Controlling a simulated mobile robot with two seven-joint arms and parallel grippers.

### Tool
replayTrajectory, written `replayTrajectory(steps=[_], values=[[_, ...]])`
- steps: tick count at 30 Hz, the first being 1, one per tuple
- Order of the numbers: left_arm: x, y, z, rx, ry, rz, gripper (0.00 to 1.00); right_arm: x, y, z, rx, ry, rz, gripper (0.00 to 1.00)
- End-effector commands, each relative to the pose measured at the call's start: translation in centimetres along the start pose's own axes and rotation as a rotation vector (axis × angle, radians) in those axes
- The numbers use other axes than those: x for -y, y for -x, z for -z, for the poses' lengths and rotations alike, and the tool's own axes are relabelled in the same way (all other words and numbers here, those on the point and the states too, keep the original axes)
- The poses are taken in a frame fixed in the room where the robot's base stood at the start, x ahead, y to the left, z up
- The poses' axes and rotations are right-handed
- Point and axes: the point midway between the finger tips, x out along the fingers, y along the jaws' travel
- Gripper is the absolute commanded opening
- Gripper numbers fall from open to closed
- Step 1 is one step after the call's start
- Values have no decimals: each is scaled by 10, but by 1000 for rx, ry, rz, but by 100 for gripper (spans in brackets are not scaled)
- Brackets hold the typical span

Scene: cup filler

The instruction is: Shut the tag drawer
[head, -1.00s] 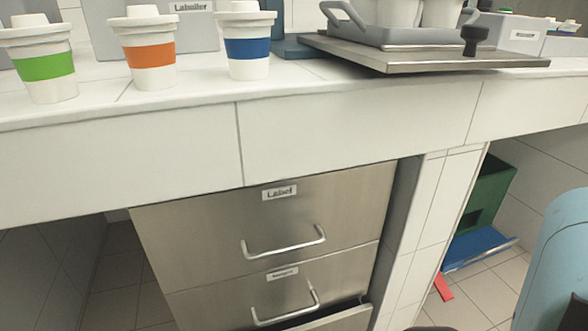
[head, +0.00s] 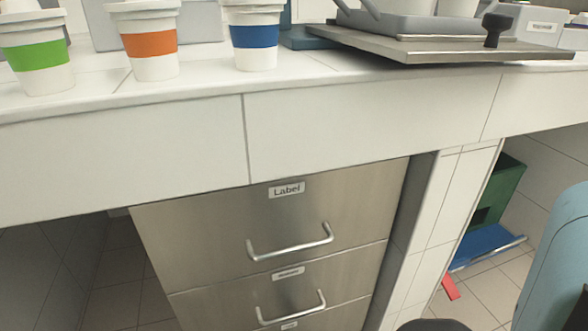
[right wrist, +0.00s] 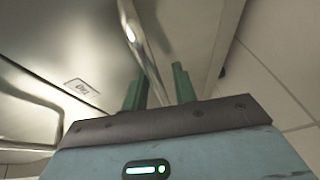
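The bank of steel drawers under the counter shows in the head view. The top drawer (head: 200,235) is marked "Label" and flush. A second drawer (head: 215,300) below has a label too small to read. A third drawer's label (head: 290,325) just shows at the bottom edge; its front looks flush or nearly so, the rest is cut off. In the right wrist view, my right gripper (right wrist: 158,86) has its two green fingers apart, with a bar handle (right wrist: 143,50) running between them in the picture; contact cannot be told. A drawer label (right wrist: 82,87) there appears inverted. My left gripper is out of view.
Cups with green (head: 38,62), orange (head: 149,42) and blue (head: 256,36) bands stand on the white tiled counter (head: 120,150). A steel plate with a grey tray is at the right. A green crate (head: 500,195) and blue object (head: 485,245) lie below the counter.

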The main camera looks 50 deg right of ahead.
Motion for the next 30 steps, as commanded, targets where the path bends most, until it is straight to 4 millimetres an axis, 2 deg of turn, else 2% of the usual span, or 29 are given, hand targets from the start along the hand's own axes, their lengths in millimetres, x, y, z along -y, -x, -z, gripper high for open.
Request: replayTrajectory(steps=[3,7,15,21,30], values=[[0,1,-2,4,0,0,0,-6,-3,0,-1,1,-16,33],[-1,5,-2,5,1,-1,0,-5,6,0,-1,0,-13,33],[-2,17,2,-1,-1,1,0,-4,50,1,-1,-1,-5,33],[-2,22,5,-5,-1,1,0,-2,72,0,0,0,-2,33],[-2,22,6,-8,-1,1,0,0,78,0,0,0,-2,33]])
